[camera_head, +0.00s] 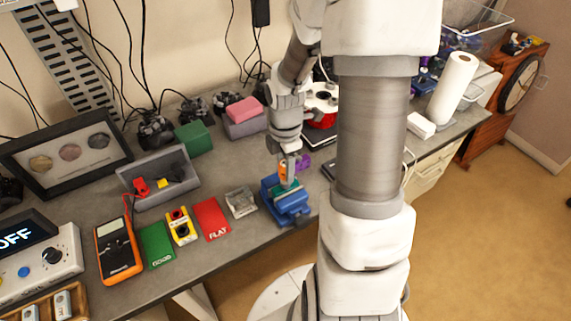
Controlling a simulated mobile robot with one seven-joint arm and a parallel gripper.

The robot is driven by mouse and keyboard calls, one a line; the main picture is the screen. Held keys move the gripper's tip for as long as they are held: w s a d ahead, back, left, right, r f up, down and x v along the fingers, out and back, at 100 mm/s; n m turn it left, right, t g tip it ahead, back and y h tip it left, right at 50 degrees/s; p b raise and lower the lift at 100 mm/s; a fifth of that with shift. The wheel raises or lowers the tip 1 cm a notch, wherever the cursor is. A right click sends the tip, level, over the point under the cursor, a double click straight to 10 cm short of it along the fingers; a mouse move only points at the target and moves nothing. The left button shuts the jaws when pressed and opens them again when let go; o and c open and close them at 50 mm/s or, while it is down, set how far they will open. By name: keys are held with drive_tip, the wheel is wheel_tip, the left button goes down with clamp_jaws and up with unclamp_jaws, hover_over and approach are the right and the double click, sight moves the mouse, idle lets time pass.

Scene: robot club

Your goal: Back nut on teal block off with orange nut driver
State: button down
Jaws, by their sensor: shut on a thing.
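My gripper (290,160) points down over the blue-teal block (287,205) near the front edge of the bench. It is shut on the orange nut driver (284,172), whose orange handle shows between the fingers. The driver looks roughly upright and its lower end is over the block or on it; I cannot tell whether it touches. The nut is too small or hidden to make out.
Left of the block are a small grey tray (241,202), a red card (211,219), a yellow device (181,226), a green card (157,244) and an orange multimeter (117,250). A purple item (303,162) lies close behind the gripper. My arm hides the bench to the right.

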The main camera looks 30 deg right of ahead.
drive_tip(key=n+p, duration=0.4)
drive_tip(key=n, duration=0.2)
drive_tip(key=shift+r+p, duration=0.15)
drive_tip(key=shift+p, duration=0.15)
drive_tip(key=n, duration=0.4)
drive_tip(key=shift+c, duration=2)
unclamp_jaws()
drive_tip(key=m+b, duration=0.1)
drive_tip(key=m, duration=0.5)
drive_tip(key=m+b, duration=0.1)
drive_tip(key=m, duration=0.5)
drive_tip(key=shift+c, duration=0.3)
